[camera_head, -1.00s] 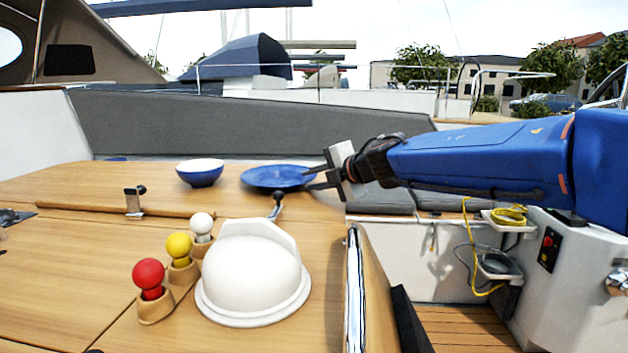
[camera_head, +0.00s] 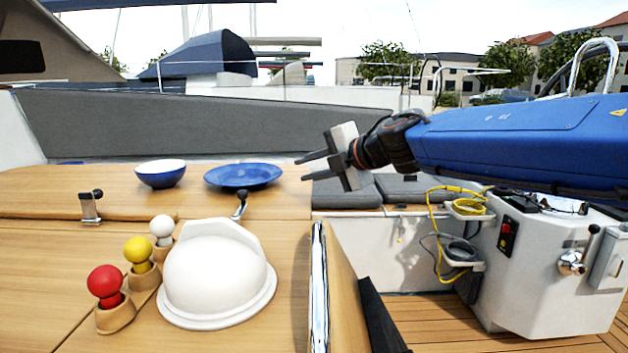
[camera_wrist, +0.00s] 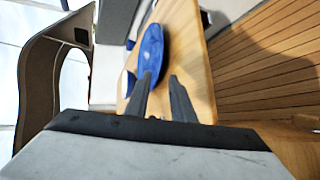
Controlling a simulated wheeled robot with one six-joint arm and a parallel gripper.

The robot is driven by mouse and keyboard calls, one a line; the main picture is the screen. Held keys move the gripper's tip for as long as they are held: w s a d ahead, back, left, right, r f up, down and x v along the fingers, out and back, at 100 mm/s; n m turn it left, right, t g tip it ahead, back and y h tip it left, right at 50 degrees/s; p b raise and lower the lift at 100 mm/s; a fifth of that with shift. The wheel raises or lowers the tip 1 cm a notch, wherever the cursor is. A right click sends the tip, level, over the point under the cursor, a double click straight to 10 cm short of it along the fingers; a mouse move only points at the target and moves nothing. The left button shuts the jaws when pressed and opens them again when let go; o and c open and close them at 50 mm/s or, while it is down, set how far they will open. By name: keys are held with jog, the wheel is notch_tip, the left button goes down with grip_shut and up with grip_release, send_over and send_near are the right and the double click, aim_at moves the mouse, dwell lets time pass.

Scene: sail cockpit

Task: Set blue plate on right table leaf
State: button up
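The blue plate (camera_head: 243,176) lies flat on the far part of the wooden table (camera_head: 60,190), near its right end. It also shows in the wrist view (camera_wrist: 151,50), just beyond the fingertips. My gripper (camera_head: 306,167) is open and empty, its two fingers apart and pointing left. It hangs right of the plate, with a small gap in the head view. In the wrist view my gripper (camera_wrist: 161,76) has its left finger overlapping the lower edge of the plate. I cannot tell which section is the right table leaf.
A blue-and-white bowl (camera_head: 161,174) stands left of the plate. A white dome (camera_head: 217,275) and red (camera_head: 104,283), yellow (camera_head: 138,251) and white (camera_head: 161,228) knobs in wooden holders are nearer. A upright wooden panel (camera_head: 343,285) borders the table. Grey cushions (camera_head: 345,192) lie to the right.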

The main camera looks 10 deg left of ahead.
jog(key=shift+d, duration=0.1)
jog(key=w+d+r+m+t+h, duration=0.2)
jog(key=d+m+t, duration=0.25)
jog(key=d, duration=0.45)
jog(key=w+d+r+m+t+h, duration=0.1)
jog(key=w+d+r+m+t, duration=0.15)
jog(key=d+m, duration=0.5)
jog(key=s+d+f+m+h, duration=0.2)
jog(key=d+f+m+h, duration=0.1)
jog(key=d, duration=0.5)
jog(key=s+d+f+m+h, duration=0.2)
jog(key=d+f+m+h, duration=0.1)
jog(key=d, duration=0.5)
jog(key=s+d+f+m+h, duration=0.3)
jog(key=d, duration=0.4)
jog(key=s+d+f+m+g+h, duration=0.2)
jog(key=s+d+f+m+g, duration=0.3)
jog(key=s+d+f, duration=0.55)
jog(key=s+a+f+m+g+y, duration=0.2)
jog(key=s+a+f+m+g, duration=0.1)
jog(key=s+f, duration=1)
jog(key=s+m+g, duration=0.1)
jog(key=s+m, duration=0.1)
jog(key=s, duration=0.1)
jog(key=shift+s+f, duration=0.25)
jog(key=shift+f, duration=0.15)
